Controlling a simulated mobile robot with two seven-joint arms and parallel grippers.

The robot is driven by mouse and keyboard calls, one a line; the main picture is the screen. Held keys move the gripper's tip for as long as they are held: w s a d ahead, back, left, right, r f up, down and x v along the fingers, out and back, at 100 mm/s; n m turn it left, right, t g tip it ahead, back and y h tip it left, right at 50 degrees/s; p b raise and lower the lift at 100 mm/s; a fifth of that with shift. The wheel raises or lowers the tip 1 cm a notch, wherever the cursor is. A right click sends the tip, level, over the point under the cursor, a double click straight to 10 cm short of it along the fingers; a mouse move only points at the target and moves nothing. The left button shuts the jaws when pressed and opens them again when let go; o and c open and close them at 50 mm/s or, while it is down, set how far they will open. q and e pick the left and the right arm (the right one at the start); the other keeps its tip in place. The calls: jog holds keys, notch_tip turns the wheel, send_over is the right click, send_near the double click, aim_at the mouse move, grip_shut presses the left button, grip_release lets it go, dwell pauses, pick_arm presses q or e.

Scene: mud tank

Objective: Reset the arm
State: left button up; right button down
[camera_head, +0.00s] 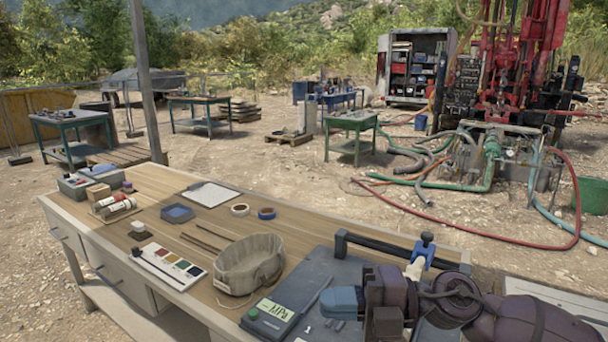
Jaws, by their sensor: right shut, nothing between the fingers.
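My right arm, dark purple, comes in from the lower right over the near right end of the wooden workbench (150,185). My right gripper (342,302) has light blue fingertips that point left. The fingers are together with nothing between them. They are over the grey plate (335,268), just right of the grey-green meter marked MPa (270,318). Whether they touch the plate I cannot tell. My left gripper is not in view.
A blue clamp (425,248) on a dark bar stands just behind my right gripper. The bench's middle has some clear wood.

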jog(key=w+d+f+m+t+h, duration=0.1)
jog(key=d+f+m+t+h, duration=0.1)
jog(key=d+m+t+h, duration=0.6)
jog(key=w+d+f+m+t+h, duration=0.2)
jog(key=d+m+t, duration=0.1)
jog(key=m+t, duration=1)
jog(key=s+d+f+m+g+h, duration=0.6)
jog(key=d+f+m+g+h, duration=0.3)
jog(key=f, duration=0.3)
jog(key=s+d+f+m+g, duration=0.2)
jog(key=s+f+g, duration=0.35)
jog(key=s, duration=0.45)
jog(key=s+d+f+m+g, duration=0.15)
jog(key=s+f+g, duration=0.35)
jog(key=s, duration=0.5)
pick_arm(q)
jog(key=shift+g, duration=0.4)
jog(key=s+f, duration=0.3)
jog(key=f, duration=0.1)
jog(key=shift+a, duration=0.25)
pick_arm(e)
jog(key=w+f+t+y, duration=0.1)
jog(key=w+f+t, duration=0.5)
jog(key=f+t, duration=0.3)
jog(key=shift+w+a+f, duration=0.15)
jog(key=shift+w+f, duration=0.25)
jog(key=shift+f, duration=0.5)
jog(key=shift+w, duration=0.1)
